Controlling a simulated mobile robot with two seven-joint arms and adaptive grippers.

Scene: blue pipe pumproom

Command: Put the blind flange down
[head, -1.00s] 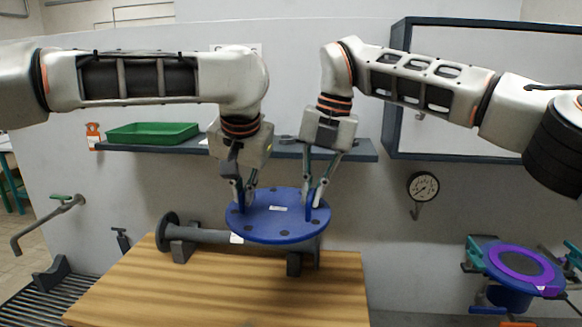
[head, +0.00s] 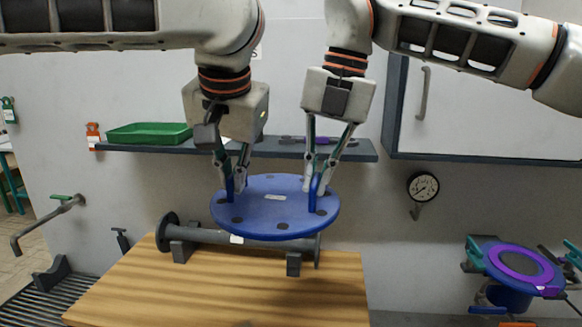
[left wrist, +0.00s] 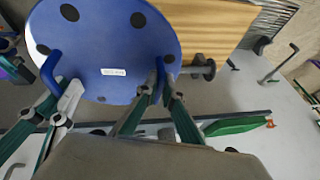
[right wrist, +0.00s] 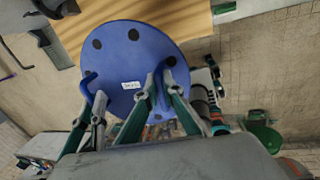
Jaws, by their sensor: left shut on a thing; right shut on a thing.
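The blind flange (head: 270,215) is a round blue disc with dark bolt holes, a small white label and two upright blue handles. It is held roughly level in the air, over the back part of the wooden bench top (head: 220,290). My left gripper (head: 232,188) is shut on the flange's left handle. My right gripper (head: 314,188) is shut on its right handle. The flange also shows in the left wrist view (left wrist: 105,45) and the right wrist view (right wrist: 130,60), both handles between fingers. Its underside is hidden.
A grey flanged pipe spool (head: 205,236) lies on supports on the bench, partly behind the flange. A shelf (head: 170,148) with a green tray (head: 150,133) runs along the wall behind. At right stands a blue pipe flange with a purple ring (head: 510,262). The bench front is clear.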

